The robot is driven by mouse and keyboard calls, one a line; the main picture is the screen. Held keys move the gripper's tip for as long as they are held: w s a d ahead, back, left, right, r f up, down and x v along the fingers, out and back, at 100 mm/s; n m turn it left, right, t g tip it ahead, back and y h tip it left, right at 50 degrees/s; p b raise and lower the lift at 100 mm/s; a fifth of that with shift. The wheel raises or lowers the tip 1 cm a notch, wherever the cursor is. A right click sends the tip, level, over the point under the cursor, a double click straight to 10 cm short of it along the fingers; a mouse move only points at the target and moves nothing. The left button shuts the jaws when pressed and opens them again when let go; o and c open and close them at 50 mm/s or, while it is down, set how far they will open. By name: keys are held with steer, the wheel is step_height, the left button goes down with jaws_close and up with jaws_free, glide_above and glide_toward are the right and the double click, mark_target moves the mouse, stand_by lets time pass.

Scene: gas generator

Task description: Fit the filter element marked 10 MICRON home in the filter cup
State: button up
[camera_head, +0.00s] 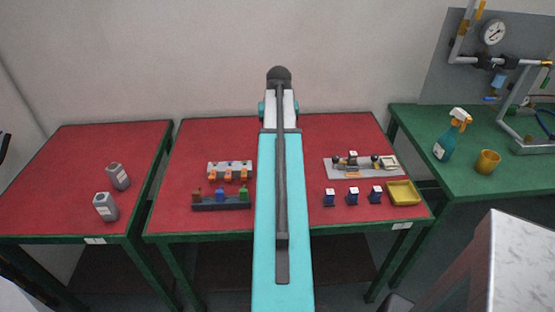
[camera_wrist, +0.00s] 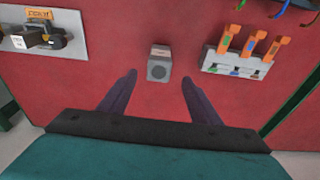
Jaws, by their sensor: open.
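Three small dark blue pieces with pale tops, a left one (camera_head: 329,198), a middle one (camera_head: 352,197) and a right one (camera_head: 376,195), stand in a row on the red table; their markings are too small to read. Behind them lies a grey plate (camera_head: 335,172) with fittings, also at the left of the wrist view (camera_wrist: 18,43). I cannot tell which part is the filter cup. My gripper (camera_wrist: 159,90) is open and empty. A grey block (camera_wrist: 158,66) with a round dark face lies just beyond and between its fingertips. In the head view my arm hides the gripper.
A white rack with orange parts (camera_head: 230,171) and a dark rack with coloured pieces (camera_head: 221,204) stand left of my arm. A yellow tray (camera_head: 403,193) is at the right.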

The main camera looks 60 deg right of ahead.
steer(key=shift+w+d+f+p, duration=0.1)
steer(key=shift+f+p, duration=0.05)
steer(key=shift+f, duration=0.75)
steer(key=shift+w+d+f+p, duration=0.1)
steer(key=shift+d+f+p, duration=0.05)
steer(key=shift+f, duration=0.75)
steer(key=shift+w+d+f+p, duration=0.1)
steer(key=shift+f+p, duration=0.05)
steer(key=shift+f, duration=0.75)
steer(key=shift+f, duration=0.1)
steer(key=shift+w+d+f+p, duration=0.15)
steer(key=shift+f+p, duration=0.4)
steer(key=shift+f, duration=0.7)
steer(key=shift+s+d+f+p, duration=0.1)
steer(key=shift+d+f+p, duration=0.3)
steer(key=shift+f, duration=0.85)
steer(key=shift+a, duration=0.15)
steer(key=c, duration=1.3)
steer(key=shift+r, duration=0.25)
